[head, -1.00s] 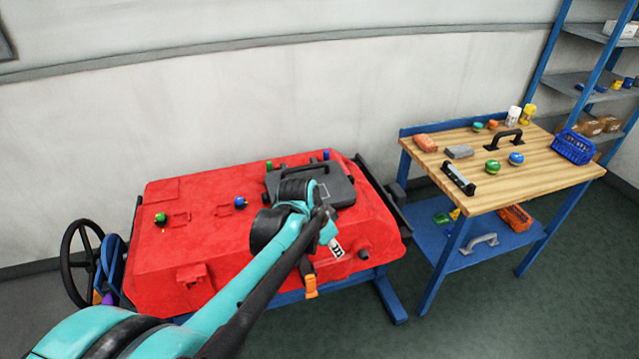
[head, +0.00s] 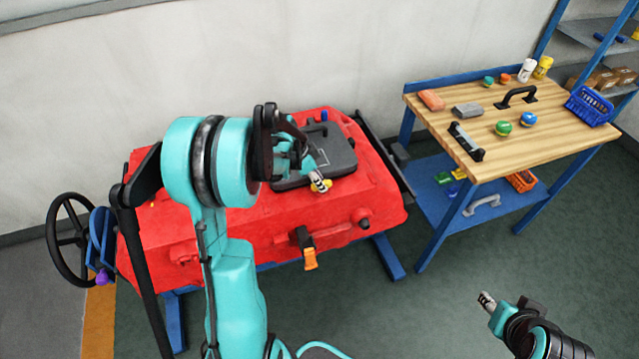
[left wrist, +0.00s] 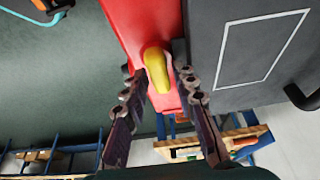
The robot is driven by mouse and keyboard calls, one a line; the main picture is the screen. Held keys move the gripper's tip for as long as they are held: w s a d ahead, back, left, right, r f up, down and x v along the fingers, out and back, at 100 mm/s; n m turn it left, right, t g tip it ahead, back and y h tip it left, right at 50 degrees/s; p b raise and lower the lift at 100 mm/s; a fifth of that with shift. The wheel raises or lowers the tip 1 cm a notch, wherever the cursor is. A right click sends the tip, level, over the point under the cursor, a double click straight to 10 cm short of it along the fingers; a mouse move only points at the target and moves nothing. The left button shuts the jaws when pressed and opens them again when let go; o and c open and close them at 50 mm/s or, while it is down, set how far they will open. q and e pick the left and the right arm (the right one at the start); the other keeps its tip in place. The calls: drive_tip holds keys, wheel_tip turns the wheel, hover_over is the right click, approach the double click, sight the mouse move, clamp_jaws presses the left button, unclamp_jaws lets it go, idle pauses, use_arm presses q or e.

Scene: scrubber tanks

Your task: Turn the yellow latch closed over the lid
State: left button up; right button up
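The yellow latch (head: 322,186) is on the red tank (head: 235,227), at the near edge of the dark grey lid (head: 340,160). In the left wrist view the latch (left wrist: 156,68) lies on red surface beside the lid (left wrist: 245,50), roughly along its edge and apparently not across it. My left gripper (head: 318,181) is at the latch and partly hides it. In the left wrist view its two fingers (left wrist: 162,82) are spread, with the latch between or just beyond their tips; contact is unclear. My right gripper (head: 486,300) is away at the lower right, its finger opening unclear.
The lid carries a black handle. An orange-ended lever (head: 309,258) sticks out of the tank's front. A black handwheel (head: 72,240) stands at the left. A wooden-topped workbench (head: 540,138) with several items is at the right. Open floor lies between my right gripper and the tank.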

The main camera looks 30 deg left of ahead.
use_arm(q)
drive_tip(key=shift+d+f, duration=0.15)
drive_tip(key=shift+f, duration=0.1)
clamp_jaws()
